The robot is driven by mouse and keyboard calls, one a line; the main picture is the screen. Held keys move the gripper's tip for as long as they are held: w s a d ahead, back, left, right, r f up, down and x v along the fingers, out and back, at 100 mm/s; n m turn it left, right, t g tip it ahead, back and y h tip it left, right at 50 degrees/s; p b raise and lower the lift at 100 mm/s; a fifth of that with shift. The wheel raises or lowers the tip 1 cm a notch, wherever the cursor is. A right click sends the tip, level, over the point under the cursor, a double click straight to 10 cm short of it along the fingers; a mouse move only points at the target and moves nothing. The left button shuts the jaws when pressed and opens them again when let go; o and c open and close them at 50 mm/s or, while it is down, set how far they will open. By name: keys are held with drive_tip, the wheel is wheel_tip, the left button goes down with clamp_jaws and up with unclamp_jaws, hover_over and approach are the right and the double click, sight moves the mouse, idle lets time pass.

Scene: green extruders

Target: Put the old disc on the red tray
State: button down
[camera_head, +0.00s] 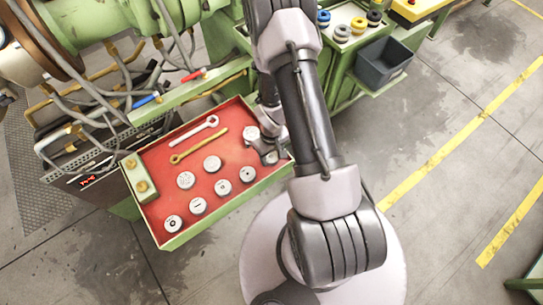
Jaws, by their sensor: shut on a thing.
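The red tray (160,160) is a shallow red-lined box with a green rim, beside the green machine. Several round grey metal discs lie on it, among them one in the middle (186,180) and one near the front left (173,223). My gripper (270,155) is low over the tray's right end, close to a disc (250,133) by the back edge. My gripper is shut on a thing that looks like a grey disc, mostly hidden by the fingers. I cannot tell if it touches the tray.
A green cart (343,45) with coloured rings and a dark grey bin (383,62) stands behind my arm. Hoses (125,75) crowd the left.

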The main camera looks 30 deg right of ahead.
drive_tip(key=shift+f, duration=0.15)
drive_tip(key=c, duration=0.6)
unclamp_jaws()
